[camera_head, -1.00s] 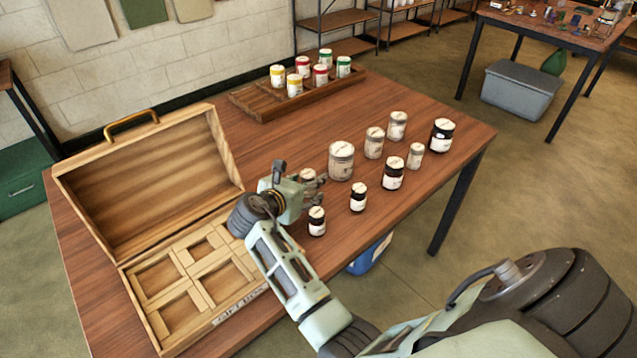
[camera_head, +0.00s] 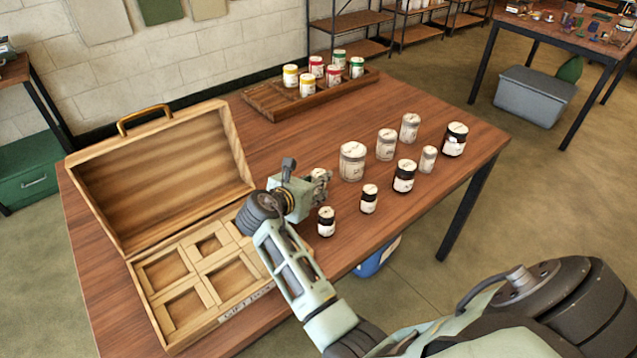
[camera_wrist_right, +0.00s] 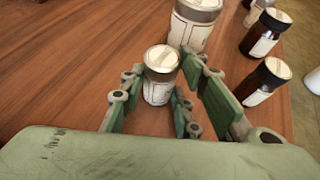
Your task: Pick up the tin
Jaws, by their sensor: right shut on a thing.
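A small tin with a silver lid and white label (camera_wrist_right: 160,80) stands upright between the fingers of my right gripper (camera_wrist_right: 163,95) in the wrist view. My right gripper is shut on it. In the head view the right gripper (camera_head: 318,184) hides most of this tin; only its pale lid (camera_head: 318,173) shows clearly. I cannot tell whether its base is off the table. My left gripper is not in view.
A larger tin (camera_head: 352,162) stands just behind. Several other tins and dark jars (camera_head: 404,176) stand to the right, with a small jar (camera_head: 326,222) in front. An open wooden case (camera_head: 163,340) is at left. A wooden tray (camera_head: 262,104) holds coloured tins at the back.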

